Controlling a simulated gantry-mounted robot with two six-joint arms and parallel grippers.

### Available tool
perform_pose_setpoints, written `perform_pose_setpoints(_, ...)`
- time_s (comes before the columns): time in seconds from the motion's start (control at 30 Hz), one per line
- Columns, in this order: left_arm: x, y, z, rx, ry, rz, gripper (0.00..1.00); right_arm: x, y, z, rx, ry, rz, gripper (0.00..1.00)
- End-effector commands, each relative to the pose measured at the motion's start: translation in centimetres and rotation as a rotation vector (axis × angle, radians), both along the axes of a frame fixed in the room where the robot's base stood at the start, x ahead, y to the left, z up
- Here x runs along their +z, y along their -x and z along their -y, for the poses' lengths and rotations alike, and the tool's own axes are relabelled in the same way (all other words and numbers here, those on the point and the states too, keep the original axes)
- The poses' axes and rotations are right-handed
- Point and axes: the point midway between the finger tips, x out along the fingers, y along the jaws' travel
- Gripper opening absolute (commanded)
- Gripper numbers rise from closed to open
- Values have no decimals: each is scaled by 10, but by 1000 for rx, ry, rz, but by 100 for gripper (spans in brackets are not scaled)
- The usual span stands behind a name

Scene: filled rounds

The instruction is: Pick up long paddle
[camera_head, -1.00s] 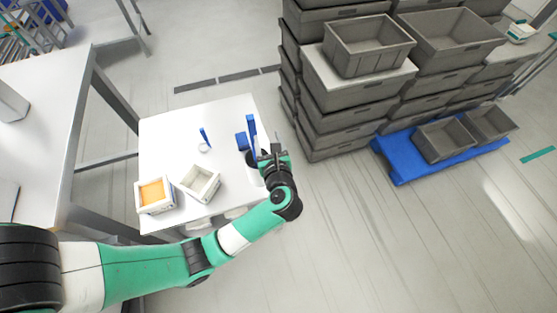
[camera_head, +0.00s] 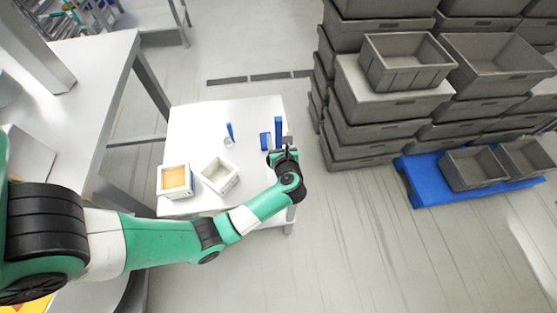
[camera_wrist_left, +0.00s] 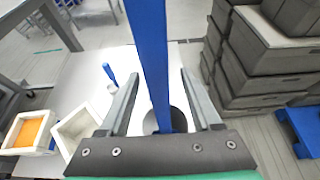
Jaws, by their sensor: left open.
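The long paddle (camera_head: 278,128) is a tall, narrow blue piece standing upright near the right edge of the white table. In the left wrist view the long paddle (camera_wrist_left: 151,55) runs down between my fingers, its lower end over a dark round holder (camera_wrist_left: 168,119). My left gripper (camera_head: 284,152) is open at the table's right side, close to the paddle. In the left wrist view the left gripper (camera_wrist_left: 160,78) has one finger on each side of the paddle, with gaps between. My right gripper is not in view.
The white table (camera_head: 195,125) also bears a box with orange filling (camera_head: 174,180), a pale open box (camera_head: 219,174) and a small blue-handled tool (camera_head: 230,130) by a small round cup.

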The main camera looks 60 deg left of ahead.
Motion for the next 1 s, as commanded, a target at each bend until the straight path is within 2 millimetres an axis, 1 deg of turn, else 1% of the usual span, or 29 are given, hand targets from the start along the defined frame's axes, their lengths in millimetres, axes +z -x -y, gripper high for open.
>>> perform_pose_setpoints(0.03,-4,0,-9,4,0,-3,65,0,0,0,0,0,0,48)
perform_pose_setpoints(0.1,-10,-3,-20,4,1,-1,65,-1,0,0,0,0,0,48)
perform_pose_setpoints(0.2,-15,-6,-29,1,1,-1,65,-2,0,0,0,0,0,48)
perform_pose_setpoints(0.43,-15,-7,-31,-1,1,0,65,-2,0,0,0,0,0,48)
perform_pose_setpoints(0.47,-15,-7,-31,-1,1,0,61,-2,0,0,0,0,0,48)
perform_pose_setpoints(0.6,-15,-7,-31,-1,1,0,36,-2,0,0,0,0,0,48)
perform_pose_setpoints(0.77,-15,-7,-31,-1,1,0,7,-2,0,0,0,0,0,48)
perform_pose_setpoints(0.8,-15,-7,-31,-1,1,0,0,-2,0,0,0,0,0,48)
perform_pose_setpoints(1.0,-15,-7,-31,-1,1,0,0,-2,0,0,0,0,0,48)
